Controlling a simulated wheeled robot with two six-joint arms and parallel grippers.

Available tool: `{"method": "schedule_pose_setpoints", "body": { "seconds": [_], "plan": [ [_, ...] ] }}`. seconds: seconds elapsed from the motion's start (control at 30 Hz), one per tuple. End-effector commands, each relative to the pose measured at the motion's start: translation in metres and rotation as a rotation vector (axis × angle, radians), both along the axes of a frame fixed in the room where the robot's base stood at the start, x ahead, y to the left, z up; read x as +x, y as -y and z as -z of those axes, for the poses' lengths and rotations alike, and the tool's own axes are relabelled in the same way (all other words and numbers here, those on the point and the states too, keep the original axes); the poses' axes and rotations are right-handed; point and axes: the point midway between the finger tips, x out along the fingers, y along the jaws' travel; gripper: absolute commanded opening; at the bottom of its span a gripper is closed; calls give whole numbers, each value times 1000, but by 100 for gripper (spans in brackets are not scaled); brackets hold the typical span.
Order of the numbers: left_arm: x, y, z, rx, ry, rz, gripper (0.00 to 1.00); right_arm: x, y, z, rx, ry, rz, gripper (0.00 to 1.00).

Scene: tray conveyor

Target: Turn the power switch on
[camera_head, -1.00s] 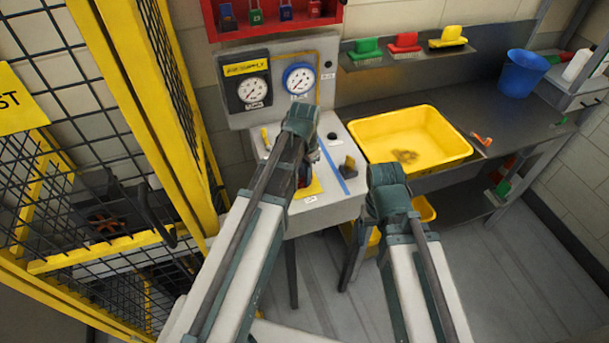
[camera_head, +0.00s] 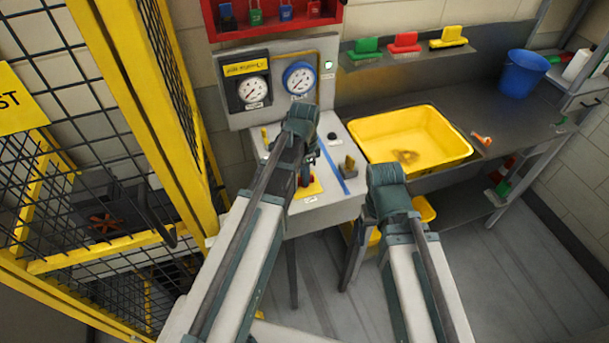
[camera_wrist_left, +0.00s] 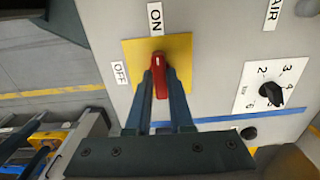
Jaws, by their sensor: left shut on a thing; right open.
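The power switch is a red handle (camera_wrist_left: 159,66) on a yellow plate (camera_wrist_left: 128,52), with an ON label (camera_wrist_left: 155,19) above it and an OFF label (camera_wrist_left: 120,73) to its left in the left wrist view. The handle stands along the picture, its end toward ON. My left gripper (camera_head: 305,182) is shut on the handle, one finger on each side. In the head view the yellow plate (camera_head: 315,187) shows partly and the gripper hides the handle. A green lamp (camera_head: 328,65) is lit on the gauge panel. My right arm is at centre right; its fingers are hidden.
A numbered dial (camera_wrist_left: 269,94) sits right of the switch. Two gauges (camera_head: 252,89) (camera_head: 299,79) stand behind the console. A yellow basin (camera_head: 437,110) is on the bench to the right. A yellow mesh fence (camera_head: 160,100) stands close on the left.

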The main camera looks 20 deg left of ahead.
Motion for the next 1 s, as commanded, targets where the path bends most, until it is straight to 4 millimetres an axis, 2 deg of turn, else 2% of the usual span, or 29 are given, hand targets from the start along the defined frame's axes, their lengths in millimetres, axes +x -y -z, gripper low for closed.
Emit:
{"method": "schedule_pose_setpoints", "body": {
  "seconds": [0.3,0.33,0.47,0.5,0.83,1.0],
  "plan": [
    [0,0,0,1,-1,3,0,0,0,0,0,0,0,76],
    [0,0,0,1,-1,3,24,0,0,0,0,0,0,76],
    [0,0,0,0,0,2,47,0,0,0,0,0,0,76],
    [0,0,0,0,0,2,50,0,0,0,0,0,0,76],
    [0,0,-1,0,0,1,50,0,0,-1,0,0,0,76],
    [0,0,-9,0,0,1,50,0,0,-9,0,0,0,76]
  ]
}}
